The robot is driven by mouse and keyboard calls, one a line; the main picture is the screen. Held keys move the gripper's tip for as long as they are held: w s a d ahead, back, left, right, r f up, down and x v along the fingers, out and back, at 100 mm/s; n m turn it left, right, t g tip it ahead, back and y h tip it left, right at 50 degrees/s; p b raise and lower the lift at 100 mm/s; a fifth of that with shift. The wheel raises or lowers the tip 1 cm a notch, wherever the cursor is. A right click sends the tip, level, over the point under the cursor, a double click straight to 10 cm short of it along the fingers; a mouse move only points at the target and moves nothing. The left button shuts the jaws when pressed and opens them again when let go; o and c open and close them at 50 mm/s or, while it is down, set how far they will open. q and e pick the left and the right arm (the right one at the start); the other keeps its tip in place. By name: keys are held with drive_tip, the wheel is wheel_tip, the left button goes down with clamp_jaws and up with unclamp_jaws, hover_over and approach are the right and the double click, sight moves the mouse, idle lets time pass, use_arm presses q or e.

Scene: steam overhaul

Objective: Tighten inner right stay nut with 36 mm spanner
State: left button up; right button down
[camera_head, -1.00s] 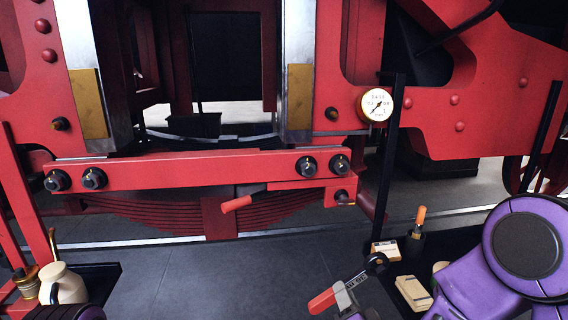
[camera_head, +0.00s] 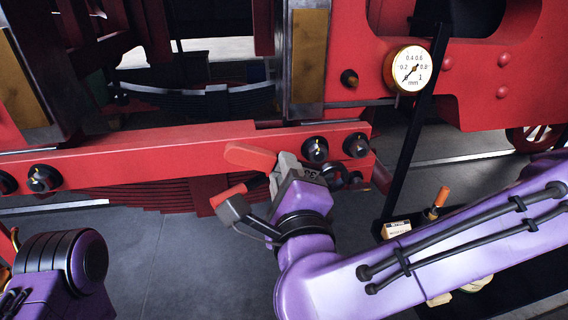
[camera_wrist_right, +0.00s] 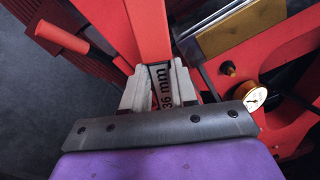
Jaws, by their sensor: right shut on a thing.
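My right gripper (camera_head: 292,172) is shut on the 36 mm spanner. The spanner's red handle (camera_head: 250,157) points left in front of the red beam, and its "36" marking shows beside the fingers. In the right wrist view the "36 mm" label (camera_wrist_right: 164,87) lies between the two fingers (camera_wrist_right: 158,88). The spanner's dark head (camera_head: 338,177) is just below the inner right stay nut (camera_head: 315,150); I cannot tell whether they touch. The outer right nut (camera_head: 356,145) is beside it. My left arm shows at lower left, its gripper out of view.
A red-gripped lever (camera_head: 228,195) sticks out below the beam (camera_head: 150,150), close to my right gripper. A dial gauge (camera_head: 408,69) is above right, by a black post (camera_head: 408,150). A small box (camera_head: 396,229) and an orange-handled tool (camera_head: 441,197) stand at lower right.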

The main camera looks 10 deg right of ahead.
drive_tip(key=w, duration=0.4)
drive_tip(key=shift+a, duration=0.15)
drive_tip(key=shift+s, duration=0.15)
drive_tip(key=shift+w, duration=0.85)
drive_tip(key=shift+w, duration=0.2)
drive_tip(key=shift+w, duration=0.95)
drive_tip(key=shift+w, duration=0.1)
